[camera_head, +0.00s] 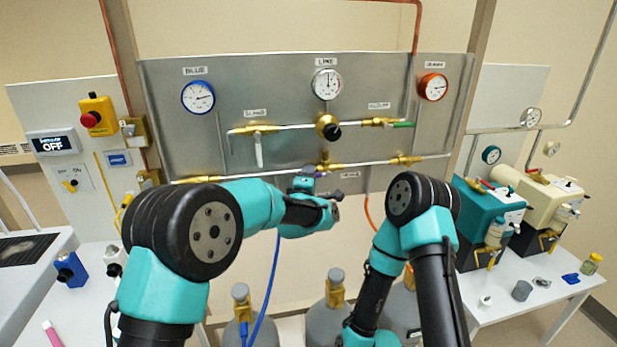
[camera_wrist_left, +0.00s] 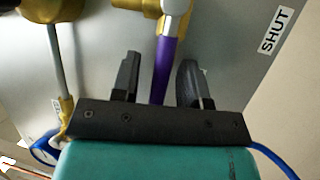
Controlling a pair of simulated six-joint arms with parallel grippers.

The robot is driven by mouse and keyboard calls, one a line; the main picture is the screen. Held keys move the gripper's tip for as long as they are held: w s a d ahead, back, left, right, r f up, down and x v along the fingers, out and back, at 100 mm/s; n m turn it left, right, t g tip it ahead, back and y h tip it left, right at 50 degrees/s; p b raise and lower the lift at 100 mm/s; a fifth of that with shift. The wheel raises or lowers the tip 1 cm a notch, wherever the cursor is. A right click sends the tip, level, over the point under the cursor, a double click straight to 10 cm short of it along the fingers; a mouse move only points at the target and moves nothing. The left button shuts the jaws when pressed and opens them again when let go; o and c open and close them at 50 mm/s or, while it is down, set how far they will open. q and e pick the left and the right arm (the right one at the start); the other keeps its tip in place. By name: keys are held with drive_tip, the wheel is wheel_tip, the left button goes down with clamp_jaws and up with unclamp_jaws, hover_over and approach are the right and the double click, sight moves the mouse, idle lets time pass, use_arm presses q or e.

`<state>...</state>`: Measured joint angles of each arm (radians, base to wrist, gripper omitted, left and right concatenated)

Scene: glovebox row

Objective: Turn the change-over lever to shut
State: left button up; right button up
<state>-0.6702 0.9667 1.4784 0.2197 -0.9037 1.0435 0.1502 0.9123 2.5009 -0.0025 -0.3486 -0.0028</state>
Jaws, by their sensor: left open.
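The change-over lever (camera_wrist_left: 169,62) has a purple grip and hangs from a brass valve body (camera_wrist_left: 150,6) in the left wrist view. My left gripper (camera_wrist_left: 158,82) is open, with one finger on each side of the purple grip. Gaps show on both sides, the narrower one towards the right finger. The lever's lower end is hidden behind the gripper body. A SHUT label (camera_wrist_left: 276,30) is on the panel to the right of the lever. In the head view my left gripper (camera_head: 318,178) is at the lower pipe and mostly covers the lever. My right gripper is not in view.
The grey panel (camera_head: 280,90) carries a blue gauge (camera_head: 198,97), a LINE gauge (camera_head: 327,84) and an orange gauge (camera_head: 433,87). A white lever (camera_head: 258,150) hangs on the upper pipe. Grey cylinders (camera_head: 330,315) stand below. My right arm is close on the right.

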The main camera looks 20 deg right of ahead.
use_arm(q)
drive_tip(key=shift+c, duration=0.4)
clamp_jaws()
drive_tip(key=shift+f, duration=0.15)
